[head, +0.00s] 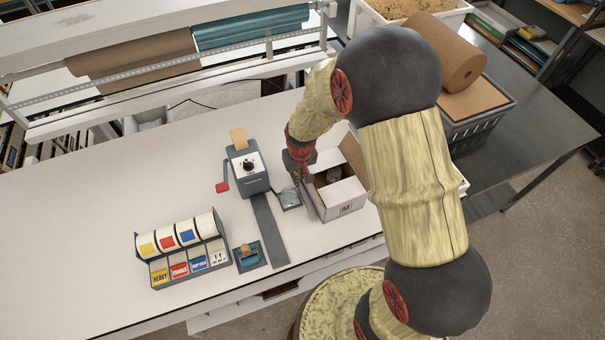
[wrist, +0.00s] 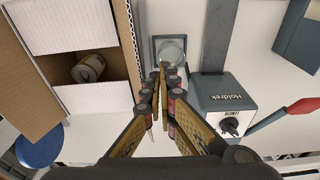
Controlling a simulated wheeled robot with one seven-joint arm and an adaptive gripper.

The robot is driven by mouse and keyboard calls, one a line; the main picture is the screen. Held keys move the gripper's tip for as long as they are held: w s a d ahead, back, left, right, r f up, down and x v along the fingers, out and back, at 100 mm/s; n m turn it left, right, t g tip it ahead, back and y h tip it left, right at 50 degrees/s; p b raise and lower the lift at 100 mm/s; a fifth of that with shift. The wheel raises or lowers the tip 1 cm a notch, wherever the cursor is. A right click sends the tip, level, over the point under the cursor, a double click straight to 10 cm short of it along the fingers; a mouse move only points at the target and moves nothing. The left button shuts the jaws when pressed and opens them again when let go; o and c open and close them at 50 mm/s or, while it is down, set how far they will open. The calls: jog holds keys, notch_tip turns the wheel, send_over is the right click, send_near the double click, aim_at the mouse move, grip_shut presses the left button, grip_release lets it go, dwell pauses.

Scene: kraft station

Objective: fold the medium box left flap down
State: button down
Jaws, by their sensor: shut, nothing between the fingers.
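The medium box (head: 345,202), white outside and brown inside and marked M, stands near the table's front edge. In the wrist view, its two white flaps (wrist: 75,25) lie inward with a gap between them. A can (wrist: 88,68) shows inside. A brown flap (head: 353,155) stands up on the right side. The left flap (wrist: 128,50) appears as a narrow strip, seen nearly edge-on; its exact angle is unclear. My gripper (wrist: 162,72) is shut and empty, just outside the box's left side; in the head view it (head: 299,180) is partly hidden by my wrist.
A grey Holdrek dispenser (head: 246,168) with a red-handled crank stands left of the box, its dark strip running forward. A small grey plate with a round disc (head: 289,198) lies between them. A label-roll rack (head: 185,248) is farther left. The table behind is mostly clear.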

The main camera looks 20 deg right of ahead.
jog(key=shift+w+d+r+b, duration=0.1)
jog(key=shift+d+b, duration=0.25)
jog(key=shift+d, duration=2.65)
jog(key=shift+d+f+b, duration=0.35)
jog(key=shift+d+b, duration=0.1)
jog(key=shift+d, duration=0.45)
jog(key=shift+d+f+b, duration=0.3)
jog(key=shift+d+b, duration=0.15)
jog(key=shift+d, duration=0.4)
jog(key=shift+d+f+b, duration=0.25)
jog(key=shift+f+b, duration=0.15)
jog(key=shift+f, duration=0.05)
jog(key=shift+d+f+b, duration=0.2)
jog(key=shift+f+b, duration=0.15)
jog(key=shift+f, duration=0.1)
jog(key=shift+f+b, duration=0.4)
jog(key=shift+f, duration=0.05)
